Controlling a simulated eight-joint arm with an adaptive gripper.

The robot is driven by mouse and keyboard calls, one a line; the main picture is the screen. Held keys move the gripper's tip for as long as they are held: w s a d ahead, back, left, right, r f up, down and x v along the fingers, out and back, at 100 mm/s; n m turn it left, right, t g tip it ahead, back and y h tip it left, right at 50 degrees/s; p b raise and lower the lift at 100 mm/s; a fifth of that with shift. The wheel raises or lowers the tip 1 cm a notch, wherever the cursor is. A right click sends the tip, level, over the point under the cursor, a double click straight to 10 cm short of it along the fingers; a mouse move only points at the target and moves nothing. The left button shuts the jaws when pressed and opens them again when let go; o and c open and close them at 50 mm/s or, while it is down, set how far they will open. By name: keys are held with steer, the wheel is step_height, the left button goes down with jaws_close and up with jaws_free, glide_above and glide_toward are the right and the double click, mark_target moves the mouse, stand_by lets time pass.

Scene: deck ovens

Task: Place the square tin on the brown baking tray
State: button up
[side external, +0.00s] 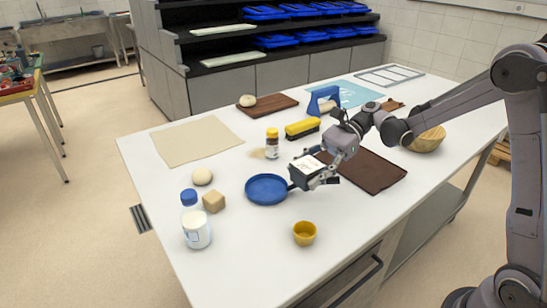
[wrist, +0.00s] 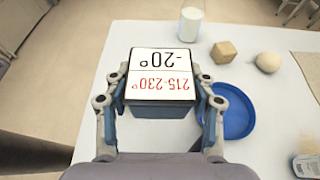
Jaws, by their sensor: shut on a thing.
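The square tin (side external: 303,166) is a dark blue-grey box with a white label on top. In the wrist view the tin (wrist: 160,108) shows black "-20°" and red "215-230°" print, upside down. My gripper (side external: 312,174) is shut on it, and in the wrist view my gripper (wrist: 158,103) has one finger on each side of it. The brown baking tray (side external: 372,172) is flat on the white table, right of the tin in the side view; my gripper and wrist hide its left part. The tin's height above the table is hard to tell.
A blue round dish (side external: 267,189) is just left of the tin. A yellow cup (side external: 305,233) stands in front, a brown-labelled bottle (side external: 272,143) and a yellow brush (side external: 302,128) behind. A wooden bowl (side external: 428,139) stands beyond the tray. The front right table is clear.

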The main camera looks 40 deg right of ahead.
steer(key=s+d+m+t+h, duration=0.2)
steer(key=d+m+t, duration=0.3)
steer(key=d, duration=1.3)
steer(key=s+d+m+t+h, duration=0.15)
steer(key=d+m+t, duration=0.3)
steer(key=d, duration=1.25)
glide_above(359, 163)
steer(key=shift+n, duration=0.25)
step_height(359, 163, down, 6)
steer(key=shift+s+f, duration=0.15)
steer(key=shift+f, duration=2)
steer(key=shift+f, duration=0.1)
steer(key=o, duration=1.3)
steer(key=shift+o, duration=0.2)
